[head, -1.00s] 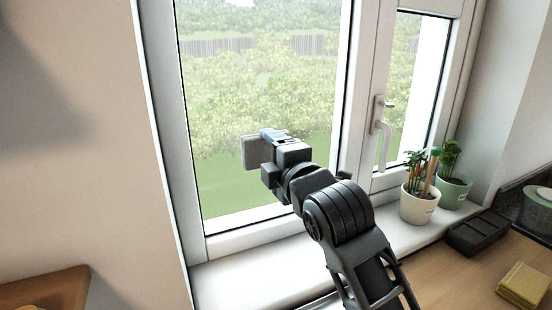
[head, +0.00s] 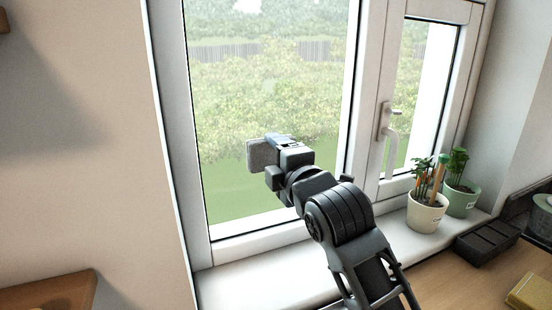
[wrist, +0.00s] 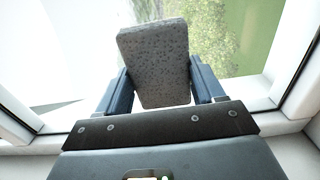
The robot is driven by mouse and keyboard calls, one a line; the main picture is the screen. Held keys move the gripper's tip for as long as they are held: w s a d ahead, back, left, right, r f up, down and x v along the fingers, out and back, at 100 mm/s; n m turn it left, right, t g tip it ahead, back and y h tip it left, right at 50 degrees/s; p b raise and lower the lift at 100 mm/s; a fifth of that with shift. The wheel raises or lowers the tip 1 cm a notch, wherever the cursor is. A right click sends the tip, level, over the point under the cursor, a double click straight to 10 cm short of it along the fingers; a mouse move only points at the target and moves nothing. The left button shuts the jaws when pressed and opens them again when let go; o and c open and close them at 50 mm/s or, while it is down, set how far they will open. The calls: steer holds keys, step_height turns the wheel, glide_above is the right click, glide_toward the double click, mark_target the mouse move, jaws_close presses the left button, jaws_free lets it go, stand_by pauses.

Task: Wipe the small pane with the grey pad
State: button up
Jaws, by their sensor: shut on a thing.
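The grey pad (head: 262,155) is a speckled block held upright in my gripper (head: 279,148). In the wrist view the pad (wrist: 155,62) sits between the two blue fingers, which are shut on its sides. The pad is in front of the lower part of the large left pane (head: 270,95); I cannot tell whether it touches the glass. The small pane (head: 418,85) is the narrow one at the right, past the white post and handle. My gripper is well to the left of it. Its lower part is partly hidden by plants.
A white window handle (head: 388,135) sticks out left of the small pane. A cream pot (head: 425,214) and a green pot (head: 460,199) stand on the sill below it. A dark tray (head: 487,241) and a yellow block (head: 528,292) lie at the right.

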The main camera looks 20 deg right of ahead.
steer(key=shift+w, duration=0.85)
steer(key=shift+s+d+b, duration=0.1)
steer(key=shift+d+b, duration=0.3)
steer(key=shift+d, duration=1.55)
